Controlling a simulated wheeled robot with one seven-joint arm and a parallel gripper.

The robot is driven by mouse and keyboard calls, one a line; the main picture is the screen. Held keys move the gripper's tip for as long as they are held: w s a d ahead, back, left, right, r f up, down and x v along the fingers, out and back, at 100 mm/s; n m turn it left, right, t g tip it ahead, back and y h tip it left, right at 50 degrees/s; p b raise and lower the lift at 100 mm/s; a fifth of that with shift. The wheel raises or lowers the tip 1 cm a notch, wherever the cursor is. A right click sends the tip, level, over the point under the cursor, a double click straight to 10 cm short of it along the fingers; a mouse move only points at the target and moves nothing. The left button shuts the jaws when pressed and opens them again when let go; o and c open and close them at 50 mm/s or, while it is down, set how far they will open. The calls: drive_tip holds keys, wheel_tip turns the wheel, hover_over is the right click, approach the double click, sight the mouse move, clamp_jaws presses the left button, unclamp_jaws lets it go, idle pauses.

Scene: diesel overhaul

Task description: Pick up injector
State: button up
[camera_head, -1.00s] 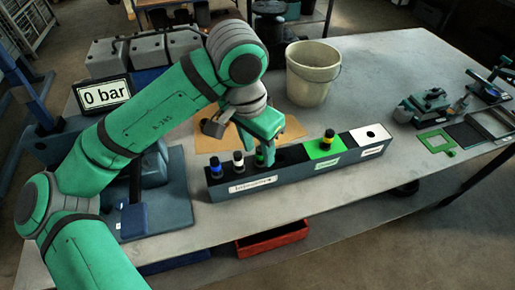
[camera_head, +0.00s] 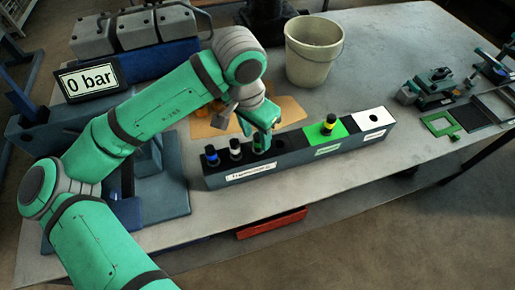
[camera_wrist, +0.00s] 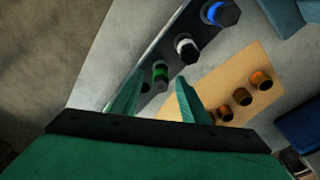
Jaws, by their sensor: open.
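A long dark rack (camera_head: 290,162) on the table holds the injectors upright. In its left part stand a blue-banded injector (camera_head: 211,156), a white-banded injector (camera_head: 235,149) and a green-banded injector (camera_head: 257,143). A yellow-banded injector (camera_head: 328,123) stands in the rack's green section. My gripper (camera_head: 268,145) is open, low over the rack at the green-banded injector. In the wrist view the green-banded injector (camera_wrist: 160,75) shows between the two fingertips of my gripper (camera_wrist: 161,80). The white-banded (camera_wrist: 187,48) and blue-banded (camera_wrist: 222,13) ones stand beyond. I cannot tell whether the fingers touch anything.
The rack's white section (camera_head: 369,120) has an empty hole. A tan mat (camera_wrist: 231,81) beside the rack bears several orange-brown parts (camera_wrist: 242,96). A beige bucket (camera_head: 313,52) stands behind the rack. A pressure display (camera_head: 93,78) reads 0 bar. Clear tabletop lies in front of the rack.

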drive_tip(key=shift+w+d+f, duration=0.1)
drive_tip(key=shift+w+f, duration=0.05)
drive_tip(key=shift+f, duration=0.45)
drive_tip(key=shift+w+d+f, duration=0.1)
drive_tip(key=shift+w+f, duration=0.1)
drive_tip(key=shift+f, duration=0.4)
drive_tip(key=shift+w+d+f, duration=0.1)
drive_tip(key=shift+w+f, duration=0.05)
drive_tip(key=shift+f, duration=0.45)
clamp_jaws()
drive_tip(key=shift+r, duration=0.1)
wheel_tip(320, 180, up, 18)
drive_tip(key=c, duration=1)
unclamp_jaws()
clamp_jaws()
drive_tip(key=shift+a, duration=0.1)
